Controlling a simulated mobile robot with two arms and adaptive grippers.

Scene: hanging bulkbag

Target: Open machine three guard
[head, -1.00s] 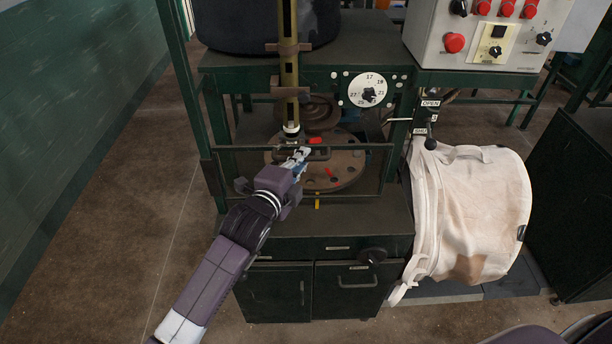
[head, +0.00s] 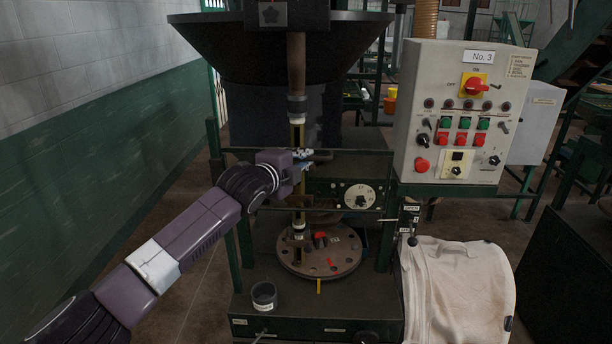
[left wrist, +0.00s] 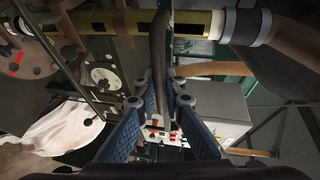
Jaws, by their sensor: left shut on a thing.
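Machine three carries the label "No. 3" on its control box (head: 479,57). Its guard is a dark green barred frame (head: 370,211) at the front of the machine, with its upper bar level with my gripper and its lower bar above the round plate (head: 345,258). My left gripper (head: 303,160) is shut on the guard's dark handle (head: 321,156). In the left wrist view, the blue-padded fingers (left wrist: 160,108) close around the dark handle bar (left wrist: 159,50). My right gripper is not in view.
A wide black hopper (head: 350,48) hangs over the machine. A numbered dial (head: 361,197) sits behind the guard. A small dark cup (head: 264,295) stands on the front ledge. A white bulk bag (head: 460,285) lies at the right. The floor at left is clear.

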